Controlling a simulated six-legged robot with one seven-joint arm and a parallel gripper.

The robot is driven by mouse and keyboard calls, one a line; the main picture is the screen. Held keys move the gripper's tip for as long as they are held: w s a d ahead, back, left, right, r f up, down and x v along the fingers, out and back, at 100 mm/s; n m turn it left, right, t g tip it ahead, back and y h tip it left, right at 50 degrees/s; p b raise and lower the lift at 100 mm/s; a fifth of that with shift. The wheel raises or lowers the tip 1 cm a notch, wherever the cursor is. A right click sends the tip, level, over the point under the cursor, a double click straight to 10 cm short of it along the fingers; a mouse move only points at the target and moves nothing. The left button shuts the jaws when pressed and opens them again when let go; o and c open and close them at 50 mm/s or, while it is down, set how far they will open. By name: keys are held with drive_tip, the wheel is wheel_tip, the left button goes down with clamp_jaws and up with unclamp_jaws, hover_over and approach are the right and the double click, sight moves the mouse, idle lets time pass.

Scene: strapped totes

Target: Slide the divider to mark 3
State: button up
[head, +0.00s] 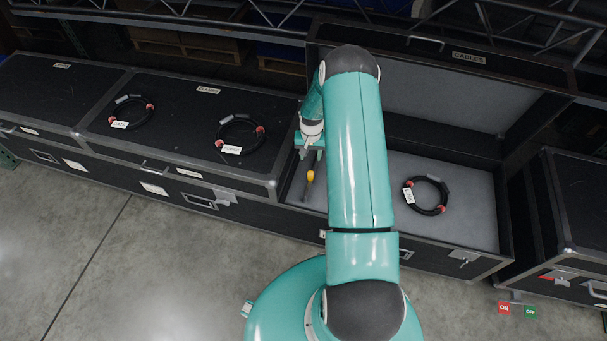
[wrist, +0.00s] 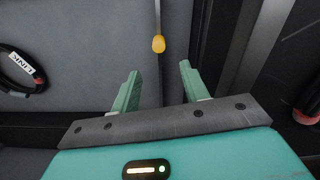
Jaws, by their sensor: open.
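No divider or numbered marks can be made out clearly; my arm hides part of the open case (head: 455,250). A yellow knob (head: 310,177) on a thin grey rod shows at the left end inside that case; I cannot tell whether it belongs to the divider. It also shows in the wrist view (wrist: 158,43), just beyond the fingertips and roughly centred between them. My gripper (head: 312,153) points down into the case near the knob. In the wrist view its two green fingers (wrist: 159,68) are apart, with nothing between them.
A black cable coil (head: 427,195) lies on the open case's grey floor. The raised lid (head: 440,90) stands behind. Closed cases on the left carry two coils (head: 240,134), (head: 131,112). Another closed case (head: 580,200) is at right.

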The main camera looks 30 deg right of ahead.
sight(311, 173)
wheel_tip(311, 173, down, 13)
drive_tip(key=shift+s+f, duration=0.15)
idle(0.4)
drive_tip(key=shift+c, duration=0.3)
clamp_jaws()
